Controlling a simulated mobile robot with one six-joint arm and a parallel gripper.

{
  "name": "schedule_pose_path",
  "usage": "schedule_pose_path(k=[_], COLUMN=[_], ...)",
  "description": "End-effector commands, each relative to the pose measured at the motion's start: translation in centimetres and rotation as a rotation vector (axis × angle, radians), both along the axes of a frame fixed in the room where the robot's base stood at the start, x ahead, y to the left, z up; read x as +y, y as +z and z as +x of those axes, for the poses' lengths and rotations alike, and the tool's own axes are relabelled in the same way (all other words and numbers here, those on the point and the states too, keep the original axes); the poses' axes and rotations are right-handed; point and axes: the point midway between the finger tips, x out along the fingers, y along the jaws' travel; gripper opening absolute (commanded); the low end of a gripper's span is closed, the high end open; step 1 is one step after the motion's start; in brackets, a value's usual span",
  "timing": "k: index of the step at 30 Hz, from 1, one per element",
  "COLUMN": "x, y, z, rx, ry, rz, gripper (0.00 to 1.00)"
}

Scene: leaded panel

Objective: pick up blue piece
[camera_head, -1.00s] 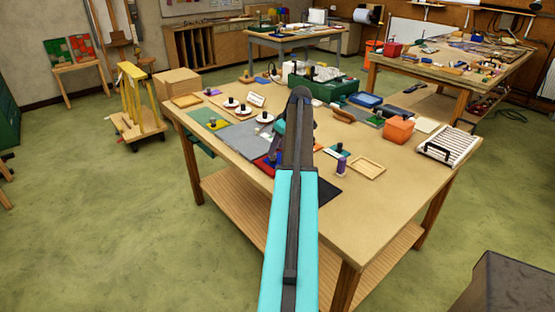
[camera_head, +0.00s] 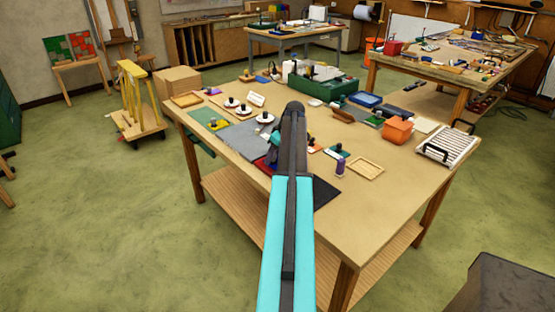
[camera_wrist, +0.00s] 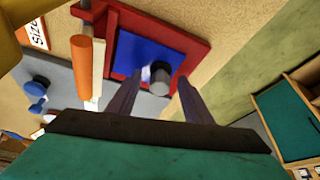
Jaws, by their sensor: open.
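The blue piece (camera_wrist: 134,55) is a flat blue panel with a grey knob (camera_wrist: 159,78) standing on it. It lies inside a red tray (camera_wrist: 196,48) in the wrist view. My gripper (camera_wrist: 157,97) is open, with one finger on each side below the knob in the picture. I see no contact between the fingers and the knob. In the head view my arm hides the blue piece, and only part of the red tray (camera_head: 264,166) shows.
The table's front right is clear.

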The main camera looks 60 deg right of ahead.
Motion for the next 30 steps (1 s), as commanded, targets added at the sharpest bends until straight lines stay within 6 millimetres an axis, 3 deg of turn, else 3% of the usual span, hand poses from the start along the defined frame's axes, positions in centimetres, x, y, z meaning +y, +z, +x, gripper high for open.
schedule_pose_path(k=[14, 21, 30], x=[-0.02, -0.03, -0.06], y=[0.00, 0.01, 0.06], z=[-0.05, -0.06, -0.06], rx=[0.000, 0.000, -0.001], ry=[-0.001, -0.001, -0.001], rz=[0.000, 0.000, -0.001], gripper=[0.46, 0.06, 0.04])
